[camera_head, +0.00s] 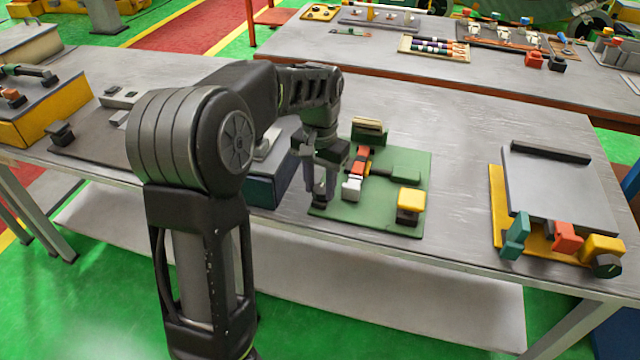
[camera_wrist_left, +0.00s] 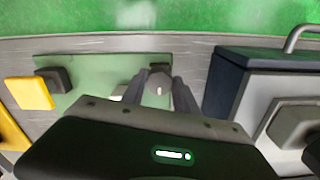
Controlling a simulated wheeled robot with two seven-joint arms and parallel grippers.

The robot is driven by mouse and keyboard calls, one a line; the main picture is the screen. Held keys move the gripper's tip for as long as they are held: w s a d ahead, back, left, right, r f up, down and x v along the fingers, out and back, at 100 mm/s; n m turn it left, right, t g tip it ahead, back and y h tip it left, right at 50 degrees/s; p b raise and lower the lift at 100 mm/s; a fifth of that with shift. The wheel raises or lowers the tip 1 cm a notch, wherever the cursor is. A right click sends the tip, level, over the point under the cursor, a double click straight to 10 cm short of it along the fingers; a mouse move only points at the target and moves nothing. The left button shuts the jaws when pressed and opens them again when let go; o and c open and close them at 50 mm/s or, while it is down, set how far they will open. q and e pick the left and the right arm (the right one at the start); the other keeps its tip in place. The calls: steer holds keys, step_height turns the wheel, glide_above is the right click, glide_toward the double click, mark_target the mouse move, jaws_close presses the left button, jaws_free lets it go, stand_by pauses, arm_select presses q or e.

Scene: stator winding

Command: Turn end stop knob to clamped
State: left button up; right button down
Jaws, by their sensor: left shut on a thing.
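A green fixture plate (camera_head: 350,222) lies on the grey table in the head view. It carries a white block (camera_head: 352,187), red blocks (camera_head: 362,160), a dark bar and a yellow block (camera_head: 411,200). My left gripper (camera_head: 321,192) points down at the plate's left front corner. In the left wrist view a grey round knob (camera_wrist_left: 158,86) with a pale mark sits between the fingers of my left gripper (camera_wrist_left: 158,92), which is shut on it. The head view does not show the knob clearly behind the fingers. My right gripper is not seen.
A blue box (camera_head: 266,188) stands close to the left of the plate, with a metal handle (camera_wrist_left: 300,38) above it in the wrist view. A yellow fixture with a grey top (camera_head: 560,190) is at the right. Bare table lies between it and the green plate.

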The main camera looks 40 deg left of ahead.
arm_select(q)
jaws_close()
steer(key=shift+m, duration=0.4)
steer(key=m, duration=0.3)
steer(key=shift+a, duration=0.1)
steer(key=m, duration=0.5)
steer(key=shift+p, duration=0.3)
steer(key=m, duration=0.4)
steer(key=shift+w+a+m, duration=0.1)
steer(key=shift+m, duration=0.2)
steer(key=m+p, duration=0.1)
steer(key=m, duration=0.3)
steer(key=shift+w+m, duration=0.1)
steer(key=shift+m, duration=0.2)
steer(key=o, duration=1.2)
jaws_free()
